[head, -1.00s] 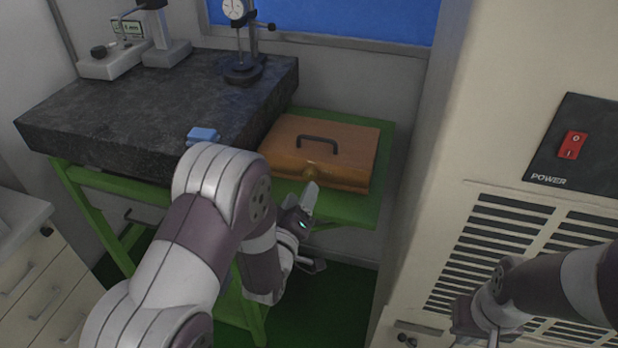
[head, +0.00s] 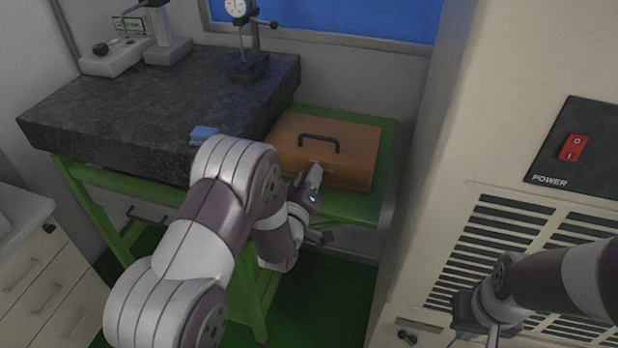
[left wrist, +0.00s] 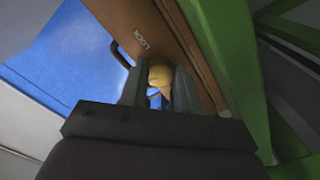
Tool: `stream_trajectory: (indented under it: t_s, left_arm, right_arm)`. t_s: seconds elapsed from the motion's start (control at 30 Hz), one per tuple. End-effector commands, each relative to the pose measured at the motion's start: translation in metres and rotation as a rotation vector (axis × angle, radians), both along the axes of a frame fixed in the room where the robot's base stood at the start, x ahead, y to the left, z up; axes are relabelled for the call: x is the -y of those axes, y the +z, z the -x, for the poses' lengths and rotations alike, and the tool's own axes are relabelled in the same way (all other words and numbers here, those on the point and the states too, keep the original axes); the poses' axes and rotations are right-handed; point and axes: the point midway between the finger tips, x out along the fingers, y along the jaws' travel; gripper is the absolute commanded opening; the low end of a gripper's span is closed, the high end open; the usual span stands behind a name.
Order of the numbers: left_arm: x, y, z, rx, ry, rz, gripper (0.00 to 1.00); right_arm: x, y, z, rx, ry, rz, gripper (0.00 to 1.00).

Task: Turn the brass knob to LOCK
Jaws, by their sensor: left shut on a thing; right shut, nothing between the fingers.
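The brass knob (left wrist: 160,76) sits on the front of a brown wooden box (head: 355,145). In the left wrist view it lies between the fingers of my left gripper (left wrist: 160,86), which is shut on it. In the head view my left gripper (head: 315,177) is at the box's front face and hides the knob. The knob's pointing direction is unclear. My right gripper (head: 492,335) is shut and empty, low in front of the beige cabinet.
The box has a dark top handle (head: 318,143) and stands on a green bench (head: 375,205). A dark stone slab (head: 150,105) carries a blue block (head: 203,133) and a dial gauge stand (head: 245,65). The beige cabinet (head: 470,130) with a red power switch (head: 572,147) stands right.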

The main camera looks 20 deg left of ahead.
Motion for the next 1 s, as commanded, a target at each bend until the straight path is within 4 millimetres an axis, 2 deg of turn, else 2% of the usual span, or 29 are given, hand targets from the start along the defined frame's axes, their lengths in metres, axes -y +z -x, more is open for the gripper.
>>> stream_trajectory:
  t_s: [0.37,1.0]
  left_arm:
    - [0.000,-0.003,0.000,0.006,0.000,-0.161,0.01]
    - [0.001,-0.004,0.000,0.025,0.000,-0.760,0.01]
  right_arm:
    - [0.000,-0.013,0.000,0.000,0.000,0.000,0.00]
    - [0.000,-0.050,0.000,0.000,0.000,0.000,0.00]
